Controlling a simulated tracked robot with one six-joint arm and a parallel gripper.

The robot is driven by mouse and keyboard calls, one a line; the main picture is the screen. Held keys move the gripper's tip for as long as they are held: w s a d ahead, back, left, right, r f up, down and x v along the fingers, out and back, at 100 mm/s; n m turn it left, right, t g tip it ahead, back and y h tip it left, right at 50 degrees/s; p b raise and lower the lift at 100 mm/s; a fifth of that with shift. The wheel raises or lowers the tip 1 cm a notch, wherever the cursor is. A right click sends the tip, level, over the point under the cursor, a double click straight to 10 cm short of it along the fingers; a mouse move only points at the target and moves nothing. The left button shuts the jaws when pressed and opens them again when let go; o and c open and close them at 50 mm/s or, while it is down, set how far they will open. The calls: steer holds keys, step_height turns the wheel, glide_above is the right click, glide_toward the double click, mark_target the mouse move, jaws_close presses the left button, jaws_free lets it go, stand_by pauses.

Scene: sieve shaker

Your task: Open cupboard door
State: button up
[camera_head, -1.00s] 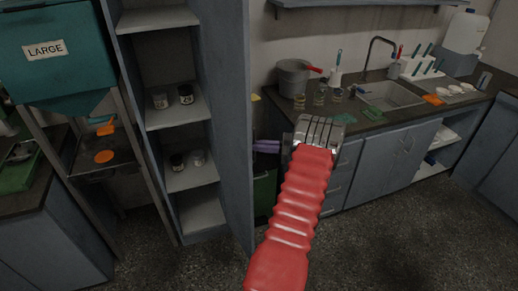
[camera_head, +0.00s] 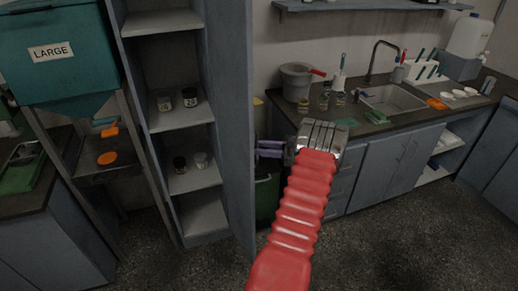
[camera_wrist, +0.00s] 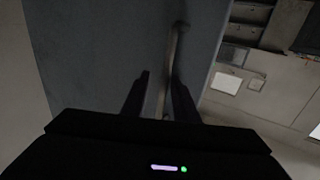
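The tall grey cupboard (camera_head: 205,220) stands left of centre in the head view, with its shelves exposed. Its door (camera_head: 232,130) stands swung out on the right side. My gripper (camera_head: 268,149) is partly visible just right of the door, on its outer face. In the wrist view, the dark door (camera_wrist: 110,50) fills the middle. Its long bar handle (camera_wrist: 174,48) runs down between the two dark fingers of my gripper (camera_wrist: 160,78). The fingers are apart, with a gap on the left of the bar. Contact at the right finger is unclear.
Small jars (camera_head: 189,97) stand on the cupboard shelves. A teal machine labelled LARGE (camera_head: 85,60) is to the left. A counter with a sink (camera_head: 395,98) and a pot (camera_head: 297,82) runs along the right. The dark floor (camera_head: 390,245) in front is clear.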

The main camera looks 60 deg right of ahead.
steer(key=shift+s+d, duration=0.1)
steer(key=shift+s, duration=0.05)
stand_by(0.3)
steer(key=v, duration=1.3)
steer(key=shift+s, duration=0.25)
steer(key=shift+f, duration=0.1)
